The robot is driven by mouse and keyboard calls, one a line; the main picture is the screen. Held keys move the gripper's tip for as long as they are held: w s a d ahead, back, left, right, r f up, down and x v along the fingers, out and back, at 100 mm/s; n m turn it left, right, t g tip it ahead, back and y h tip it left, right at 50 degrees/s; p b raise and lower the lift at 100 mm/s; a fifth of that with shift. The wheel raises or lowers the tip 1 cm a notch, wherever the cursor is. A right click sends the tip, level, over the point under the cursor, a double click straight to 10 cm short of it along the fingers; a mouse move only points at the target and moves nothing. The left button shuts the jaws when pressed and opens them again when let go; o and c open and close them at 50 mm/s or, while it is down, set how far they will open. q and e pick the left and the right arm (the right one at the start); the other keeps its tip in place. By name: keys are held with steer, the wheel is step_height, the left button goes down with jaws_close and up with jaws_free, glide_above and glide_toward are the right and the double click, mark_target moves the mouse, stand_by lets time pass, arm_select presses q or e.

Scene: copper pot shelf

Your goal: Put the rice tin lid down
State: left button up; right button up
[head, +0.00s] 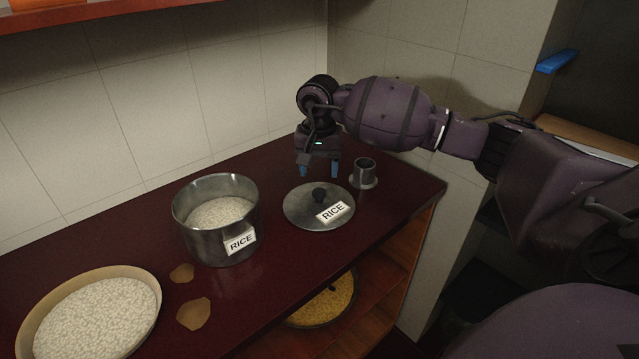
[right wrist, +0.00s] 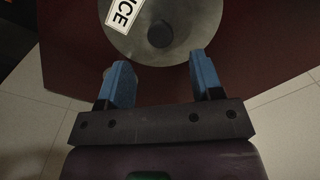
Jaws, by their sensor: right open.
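The rice tin lid (head: 297,207) is a round grey metal disc with a dark knob and a white RICE label. It lies flat on the dark red counter, to the right of the open rice tin (head: 197,238), which holds white rice. My right gripper (head: 318,170) is open and empty, above the counter just behind the lid. In the right wrist view the lid (right wrist: 187,42) and its knob lie beyond the spread blue fingertips (right wrist: 163,75), with nothing between them. My left gripper is not in view.
A small metal cup (head: 364,172) stands close to the lid's right. A wide bowl of rice (head: 150,284) and two brown scraps (head: 194,313) are at the left. A dish of yellow grain (head: 325,305) sits on the shelf below. Tiled walls close off the back.

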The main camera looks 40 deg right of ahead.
mark_target(319, 193)
step_height(319, 193, up, 5)
stand_by(0.3)
stand_by(0.5)
